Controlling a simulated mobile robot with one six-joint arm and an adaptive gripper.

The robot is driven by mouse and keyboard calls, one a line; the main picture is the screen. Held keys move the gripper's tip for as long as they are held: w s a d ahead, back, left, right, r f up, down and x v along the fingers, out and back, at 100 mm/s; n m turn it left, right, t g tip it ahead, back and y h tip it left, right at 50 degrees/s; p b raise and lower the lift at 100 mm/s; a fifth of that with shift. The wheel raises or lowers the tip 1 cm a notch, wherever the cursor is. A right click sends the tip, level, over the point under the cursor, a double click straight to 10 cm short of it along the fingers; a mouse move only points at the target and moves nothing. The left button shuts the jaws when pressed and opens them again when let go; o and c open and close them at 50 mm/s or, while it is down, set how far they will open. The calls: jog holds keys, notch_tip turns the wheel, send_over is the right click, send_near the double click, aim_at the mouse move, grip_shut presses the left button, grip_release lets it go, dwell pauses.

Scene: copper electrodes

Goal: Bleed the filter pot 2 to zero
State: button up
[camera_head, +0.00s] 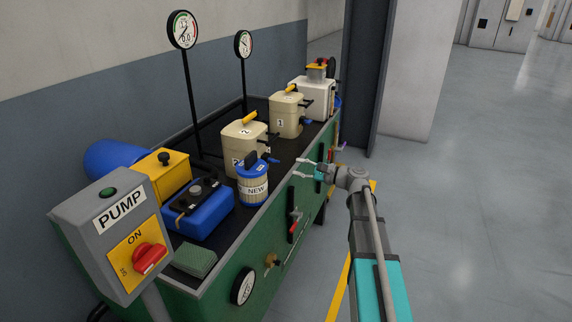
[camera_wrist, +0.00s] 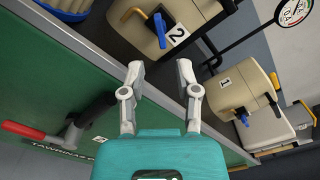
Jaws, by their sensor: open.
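Filter pot 2 (camera_head: 240,150) is a cream pot on the green bench, with a yellow handle (camera_head: 250,117) on its lid and a black handle at its side. In the wrist view pot 2 (camera_wrist: 192,14) is at the top, with its "2" label, yellow handle (camera_wrist: 160,30) and a blue handle (camera_wrist: 214,62) near its lower edge. My gripper (camera_head: 302,169) is open and empty beside the bench's front edge, apart from the pot. In the wrist view its fingers (camera_wrist: 160,68) point toward pot 2. A dial gauge (camera_head: 183,30) stands on a post behind; its reading is too small to tell.
Pot 1 (camera_head: 286,115) stands behind pot 2. A blue-lidded "NEW" canister (camera_head: 253,188) stands in front of it. A red-handled lever (camera_head: 293,228) juts from the bench front. A pump switch box (camera_head: 115,235) is at left. The floor at right is clear.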

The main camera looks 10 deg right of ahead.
aim_at(277, 161)
jog(key=shift+x, duration=3.45)
jog(key=shift+w+a, duration=0.25)
jog(key=shift+a, duration=0.05)
jog(key=shift+c, duration=0.2)
grip_shut()
